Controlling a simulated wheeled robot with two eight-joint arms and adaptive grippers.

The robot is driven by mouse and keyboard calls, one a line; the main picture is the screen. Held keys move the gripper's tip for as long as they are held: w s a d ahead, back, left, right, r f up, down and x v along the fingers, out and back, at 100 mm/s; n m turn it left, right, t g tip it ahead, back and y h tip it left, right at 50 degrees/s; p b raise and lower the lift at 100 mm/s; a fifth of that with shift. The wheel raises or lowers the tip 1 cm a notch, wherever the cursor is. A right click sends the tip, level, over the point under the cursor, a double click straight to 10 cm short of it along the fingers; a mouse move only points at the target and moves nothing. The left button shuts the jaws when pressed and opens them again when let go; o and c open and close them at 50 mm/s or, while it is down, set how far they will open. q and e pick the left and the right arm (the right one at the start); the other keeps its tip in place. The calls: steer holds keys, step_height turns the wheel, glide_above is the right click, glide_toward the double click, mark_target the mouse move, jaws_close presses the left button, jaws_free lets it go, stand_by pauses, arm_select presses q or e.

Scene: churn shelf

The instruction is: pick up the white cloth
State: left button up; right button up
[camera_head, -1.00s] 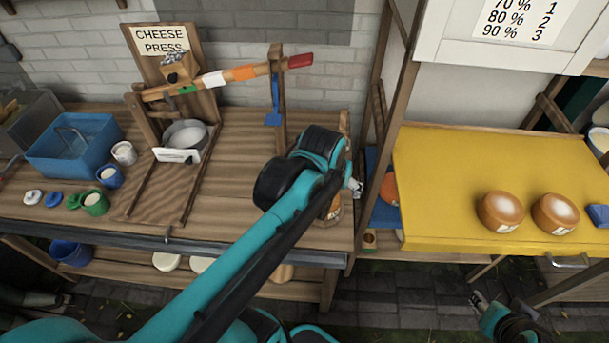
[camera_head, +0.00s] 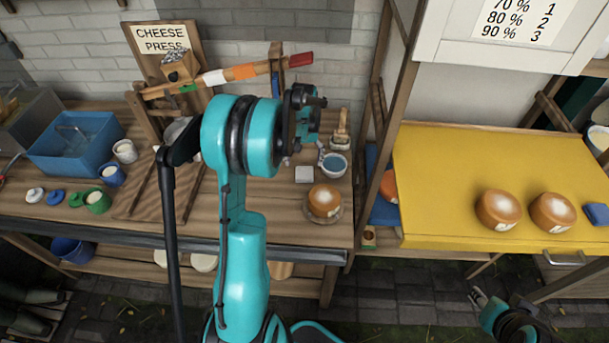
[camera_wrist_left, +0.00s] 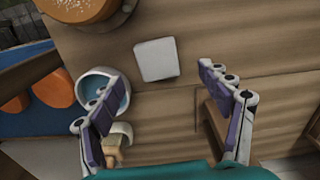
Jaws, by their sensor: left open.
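The white cloth (camera_head: 304,174) is a small flat pale square on the wooden bench, between a blue-filled bowl (camera_head: 334,165) and a brown-and-white cheese wheel (camera_head: 323,200). In the left wrist view the cloth (camera_wrist_left: 156,59) lies flat just beyond the fingertips. My left gripper (camera_head: 303,157) is over the bench behind the cloth, partly hidden by its own wrist. Its open, empty fingers (camera_wrist_left: 158,80) show apart in the wrist view. My right gripper (camera_head: 478,297) is low at the right, away from the bench; its jaw state is unclear.
The bowl (camera_wrist_left: 103,91) and a wooden-handled brush (camera_wrist_left: 117,143) lie close to the left finger. The cheese wheel (camera_wrist_left: 75,8) sits on a round board. A cheese press (camera_head: 165,88) stands at the left. A yellow table (camera_head: 440,185) is at the right.

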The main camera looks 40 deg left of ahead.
mark_target(304, 172)
arm_select(q)
step_height(304, 172, down, 5)
steer(key=shift+w+d+r+b, duration=0.1)
steer(key=shift+w+r+b, duration=0.05)
steer(key=shift+b, duration=0.75)
steer(key=shift+f, duration=0.4)
steer(key=shift+r, duration=0.1)
steer(key=shift+c, duration=1.2)
steer(key=c, duration=0.8)
